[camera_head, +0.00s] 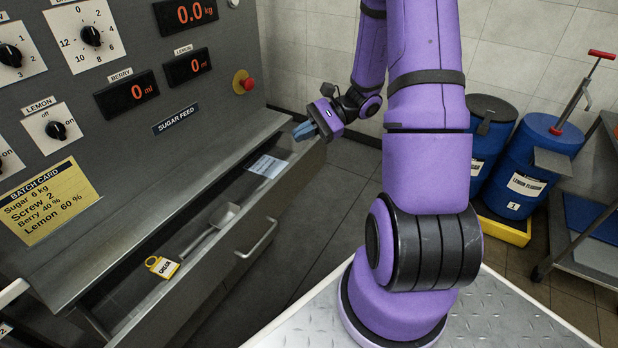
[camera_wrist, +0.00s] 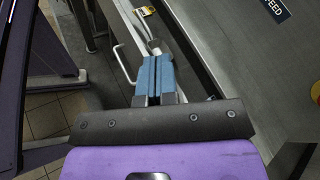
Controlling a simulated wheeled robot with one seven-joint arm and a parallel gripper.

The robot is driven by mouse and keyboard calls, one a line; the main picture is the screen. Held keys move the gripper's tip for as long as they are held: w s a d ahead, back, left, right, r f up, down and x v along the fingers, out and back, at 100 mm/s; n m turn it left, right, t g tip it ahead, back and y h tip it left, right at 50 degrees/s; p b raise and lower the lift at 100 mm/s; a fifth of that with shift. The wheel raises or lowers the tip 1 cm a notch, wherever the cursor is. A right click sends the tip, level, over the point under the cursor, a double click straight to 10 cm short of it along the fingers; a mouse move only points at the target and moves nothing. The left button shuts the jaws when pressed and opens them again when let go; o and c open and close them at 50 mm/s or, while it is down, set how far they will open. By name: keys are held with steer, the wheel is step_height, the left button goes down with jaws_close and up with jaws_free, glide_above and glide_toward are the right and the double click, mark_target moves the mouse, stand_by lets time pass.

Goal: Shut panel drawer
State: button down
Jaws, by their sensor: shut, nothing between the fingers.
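The panel drawer (camera_head: 232,265) stands pulled out below the control panel, with a bar handle (camera_head: 258,238) on its front. A metal scoop (camera_head: 222,217), a yellow tag (camera_head: 162,266) and a pale blue card (camera_head: 267,166) lie inside it. My gripper (camera_head: 312,129), with blue fingers, is shut and empty at the drawer's far right end, close to its front edge; I cannot tell whether it touches. In the wrist view the blue fingertips (camera_wrist: 154,72) are together over the drawer, and the handle (camera_wrist: 122,62) shows to their left.
The control panel (camera_head: 130,125) with dials, displays and a red stop button (camera_head: 248,84) rises above the drawer. Blue drums (camera_head: 527,165) and a metal cart (camera_head: 590,240) stand at the right. Tiled floor in front of the drawer is clear.

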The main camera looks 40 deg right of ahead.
steer(key=d+f+m+t+h, duration=0.1)
steer(key=d+f+m+t, duration=0.7)
steer(key=f, duration=0.4)
steer(key=m+t+h, duration=0.5)
steer(key=m+h, duration=0.2)
steer(key=m, duration=0.2)
glide_toward(303, 174)
steer(key=x, duration=0.7)
steer(key=shift+w+a, duration=0.2)
steer(key=shift+w, duration=0.05)
steer(key=x, duration=1.8)
steer(key=shift+w+d, duration=0.1)
steer(key=shift+w, duration=0.4)
steer(key=shift+s, duration=0.1)
